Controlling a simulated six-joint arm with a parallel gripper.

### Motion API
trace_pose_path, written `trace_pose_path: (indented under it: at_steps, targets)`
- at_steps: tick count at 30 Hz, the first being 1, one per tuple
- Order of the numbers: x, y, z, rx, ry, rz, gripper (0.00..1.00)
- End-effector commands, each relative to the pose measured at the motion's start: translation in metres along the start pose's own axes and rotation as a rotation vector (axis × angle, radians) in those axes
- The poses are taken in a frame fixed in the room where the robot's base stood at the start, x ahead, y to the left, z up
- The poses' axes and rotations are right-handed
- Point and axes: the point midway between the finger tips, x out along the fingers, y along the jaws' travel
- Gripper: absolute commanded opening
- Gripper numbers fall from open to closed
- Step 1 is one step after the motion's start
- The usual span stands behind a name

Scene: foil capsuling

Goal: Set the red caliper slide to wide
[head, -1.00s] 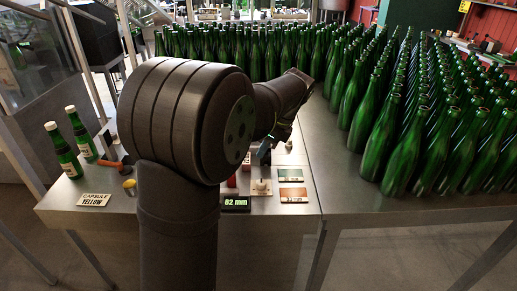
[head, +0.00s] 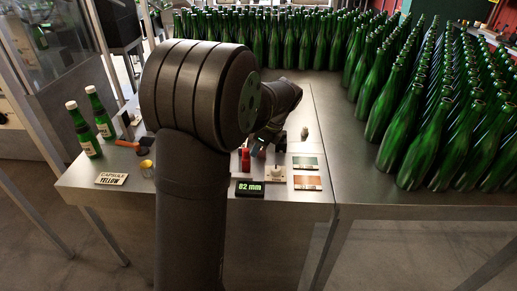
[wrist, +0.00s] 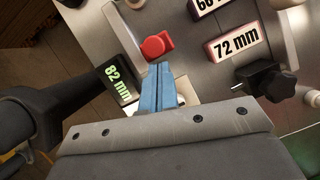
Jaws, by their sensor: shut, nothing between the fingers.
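The red caliper slide (wrist: 156,46) shows in the wrist view as a small red block with a rounded top, on a grey metal plate. In the head view a red piece (head: 246,160) stands just behind the black display (head: 249,188), which reads 82 mm; the display also shows in the wrist view (wrist: 118,80). My gripper's blue fingers (wrist: 158,72) are pressed together and empty. In the wrist picture their tips lie just below the red slide; I cannot tell whether they touch it. In the head view my arm partly hides the gripper.
A red-framed 72 mm plate (wrist: 235,42) and a black knob (wrist: 266,82) lie right of the fingers. Green and orange cards (head: 306,163) lie right of the display. Two capped bottles (head: 100,115) stand at left. Many green bottles (head: 410,150) crowd the right table.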

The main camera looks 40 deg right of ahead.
Motion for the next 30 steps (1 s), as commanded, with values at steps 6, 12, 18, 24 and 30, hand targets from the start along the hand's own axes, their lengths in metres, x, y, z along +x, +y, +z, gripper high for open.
trace_pose_path:
  at_steps: [6,12,18,24,30]
  targets:
    - [0.004,0.001,0.01,-0.001,0.0,0.0,0.0]
    - [0.004,0.0,0.009,0.0,0.0,0.0,0.0]
    - [0.0,0.0,0.001,0.002,0.0,-0.001,0.0]
    - [-0.016,0.0,-0.032,0.004,0.0,-0.003,0.0]
    - [-0.065,0.0,-0.028,0.0,0.0,-0.005,0.0]
